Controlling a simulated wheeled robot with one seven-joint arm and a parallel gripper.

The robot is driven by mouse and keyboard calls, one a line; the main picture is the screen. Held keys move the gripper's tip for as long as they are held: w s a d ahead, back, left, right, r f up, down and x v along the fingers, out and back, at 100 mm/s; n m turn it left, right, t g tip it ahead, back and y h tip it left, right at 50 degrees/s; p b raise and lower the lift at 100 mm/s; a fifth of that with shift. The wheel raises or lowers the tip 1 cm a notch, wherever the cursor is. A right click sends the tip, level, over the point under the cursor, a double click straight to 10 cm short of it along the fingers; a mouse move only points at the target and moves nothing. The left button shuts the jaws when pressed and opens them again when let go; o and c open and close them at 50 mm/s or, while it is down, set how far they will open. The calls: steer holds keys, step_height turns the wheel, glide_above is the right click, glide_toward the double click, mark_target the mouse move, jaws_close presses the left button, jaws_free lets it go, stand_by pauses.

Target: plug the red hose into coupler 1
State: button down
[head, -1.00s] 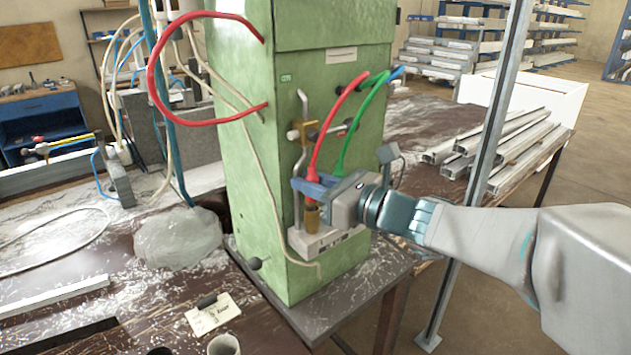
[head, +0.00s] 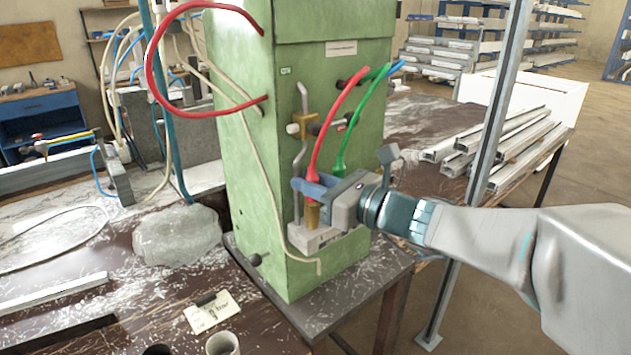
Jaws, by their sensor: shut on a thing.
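The red hose (head: 336,122) arcs from the green cabinet's front down to my gripper (head: 314,188). My gripper is shut on the hose's lower end, with its blue fingers around it. A brass piece (head: 313,214) shows just below the fingers, above a pale coupler block (head: 312,238) low on the cabinet. I cannot tell whether the brass piece is the hose's plug or a coupler, or whether they are joined. My gripper hides part of the block, and I cannot read coupler numbers. A green hose (head: 362,122) runs down just behind my gripper.
The green cabinet (head: 245,200) stands close behind my gripper. A bent metal rod (head: 301,130) and a brass fitting (head: 295,129) project beside the red hose. A metal post (head: 494,130) stands right, near my arm. Aluminium profiles (head: 500,140) lie on the table behind.

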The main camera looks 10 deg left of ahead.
steer(key=shift+f, duration=0.1)
steer(key=c, duration=1.2)
jaws_free()
steer(key=shift+d, duration=0.1)
steer(key=shift+s+d, duration=0.1)
steer(key=shift+d, duration=0.25)
steer(key=v, duration=0.8)
steer(key=shift+p, duration=0.45)
steer(key=shift+s, duration=0.1)
